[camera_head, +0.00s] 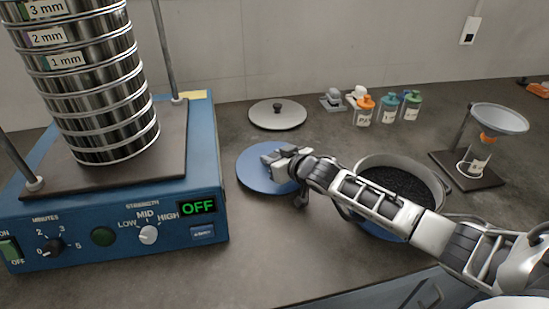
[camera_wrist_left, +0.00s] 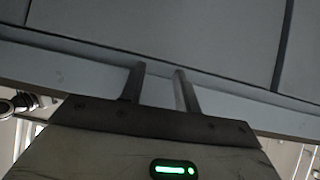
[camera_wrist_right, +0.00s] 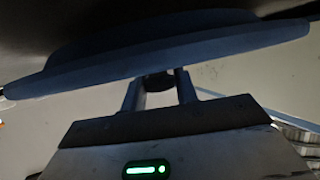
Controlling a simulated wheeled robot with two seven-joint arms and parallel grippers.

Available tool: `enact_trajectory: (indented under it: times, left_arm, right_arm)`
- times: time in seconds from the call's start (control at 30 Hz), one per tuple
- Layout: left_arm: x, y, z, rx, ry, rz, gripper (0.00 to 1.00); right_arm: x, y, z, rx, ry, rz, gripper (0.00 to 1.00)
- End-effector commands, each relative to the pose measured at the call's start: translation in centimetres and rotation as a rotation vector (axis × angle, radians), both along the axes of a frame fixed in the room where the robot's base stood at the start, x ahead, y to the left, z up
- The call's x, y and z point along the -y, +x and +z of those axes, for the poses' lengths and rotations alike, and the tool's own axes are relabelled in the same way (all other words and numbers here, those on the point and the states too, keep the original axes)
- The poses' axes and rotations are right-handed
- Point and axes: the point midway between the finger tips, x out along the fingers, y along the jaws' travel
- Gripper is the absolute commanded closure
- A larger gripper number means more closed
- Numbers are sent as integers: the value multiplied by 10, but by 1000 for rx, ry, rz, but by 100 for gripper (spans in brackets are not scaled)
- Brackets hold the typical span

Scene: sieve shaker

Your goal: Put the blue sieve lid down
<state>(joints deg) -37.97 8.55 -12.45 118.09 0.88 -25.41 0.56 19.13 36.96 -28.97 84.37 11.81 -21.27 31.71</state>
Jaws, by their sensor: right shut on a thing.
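The blue sieve lid (camera_head: 256,181) is a flat disc in the middle of the head view, right of the shaker. My right gripper (camera_head: 275,160) is over it. In the right wrist view the fingers (camera_wrist_right: 159,88) are shut on the lid's dark knob (camera_wrist_right: 158,80), with the blue disc (camera_wrist_right: 170,52) beyond them. The lid looks level and at or close to the worktop; I cannot tell whether it touches. My left gripper shows only in the left wrist view (camera_wrist_left: 159,75), its fingers apart with nothing between them.
The blue shaker (camera_head: 120,215) with a sieve stack (camera_head: 100,85) stands left; its display reads OFF. A grey lid (camera_head: 278,114) lies behind the blue one. A round pan of dark grains (camera_head: 372,163) is partly behind my right arm. Bottles (camera_head: 388,110) and a funnel stand (camera_head: 498,120) stand at the back right.

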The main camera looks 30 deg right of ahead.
Motion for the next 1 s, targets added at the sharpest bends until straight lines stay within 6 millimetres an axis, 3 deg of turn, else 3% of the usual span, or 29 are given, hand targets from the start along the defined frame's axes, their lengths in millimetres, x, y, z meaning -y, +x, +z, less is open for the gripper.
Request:
enact_trajectory:
  times: [0.03, 0.1, 0.37, 0.57, 1.0]
  left_arm:
    - [0, -1, -1, 0, -1, 0, 68]
    - [0, -1, 0, -1, -1, 0, 68]
    - [1, -2, -1, -4, -2, -1, 68]
    - [0, -4, 3, -10, 1, -1, 68]
    - [-1, -1, 4, -3, 6, 1, 68]
  right_arm:
    - [-1, -3, -9, -15, -3, 1, 68]
    - [-1, -3, -10, -17, -3, 2, 49]
    - [-2, -5, -14, -24, -4, 2, 49]
    - [-1, -6, 3, -24, -4, 2, 49]
    - [11, -89, 40, -15, -3, 3, 49]
